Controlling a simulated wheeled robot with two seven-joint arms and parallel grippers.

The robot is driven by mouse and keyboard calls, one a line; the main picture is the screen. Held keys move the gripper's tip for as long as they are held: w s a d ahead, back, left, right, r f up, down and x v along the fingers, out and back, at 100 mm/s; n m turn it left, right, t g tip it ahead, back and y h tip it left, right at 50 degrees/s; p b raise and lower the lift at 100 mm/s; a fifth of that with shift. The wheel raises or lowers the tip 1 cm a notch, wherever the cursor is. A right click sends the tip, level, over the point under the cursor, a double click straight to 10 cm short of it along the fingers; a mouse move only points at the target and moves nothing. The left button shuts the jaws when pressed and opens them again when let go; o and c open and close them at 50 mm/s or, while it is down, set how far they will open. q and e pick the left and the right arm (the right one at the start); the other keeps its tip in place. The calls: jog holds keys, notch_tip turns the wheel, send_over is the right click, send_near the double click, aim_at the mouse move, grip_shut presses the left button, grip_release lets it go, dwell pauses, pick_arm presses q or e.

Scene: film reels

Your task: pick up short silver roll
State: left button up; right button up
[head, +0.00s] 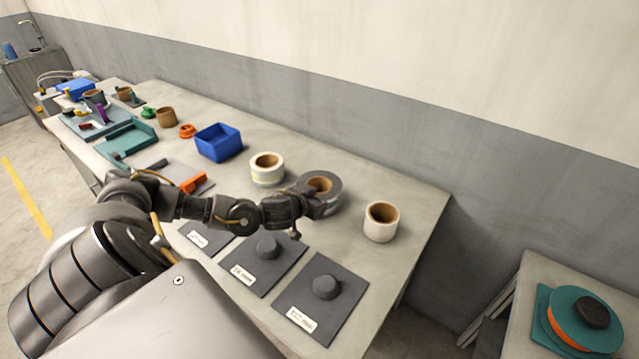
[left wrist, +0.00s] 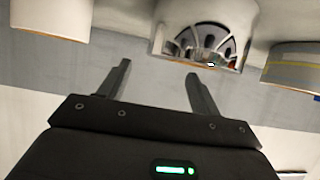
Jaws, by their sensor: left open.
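The short silver roll (head: 332,184) stands on the table with its brown core facing up, between two pale rolls. In the left wrist view a shiny silver roll (left wrist: 170,38) with a spoked-looking opening shows at the top, beyond the fingertips. My left gripper (head: 320,207) is at the near side of the silver roll and partly covers it in the head view. In the left wrist view my left gripper (left wrist: 158,78) is open, its two fingers apart and nothing between them. My right gripper is out of view.
A white roll (head: 381,229) stands to the right and a cream banded roll (head: 267,176) to the left. Dark labelled plates with knobs (head: 330,312) lie in front. A blue bin (head: 219,150) is farther left. Bare table (head: 418,205) lies beyond the white roll.

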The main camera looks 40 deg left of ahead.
aim_at(331, 193)
pick_arm(q)
jog(key=p+x, duration=0.2)
jog(key=x, duration=0.3)
jog(key=shift+w+d, duration=0.1)
jog(key=shift+w, duration=0.1)
jog(key=shift+c, duration=0.2)
jog(key=shift+s+f, duration=0.1)
grip_shut()
dwell(0.4)
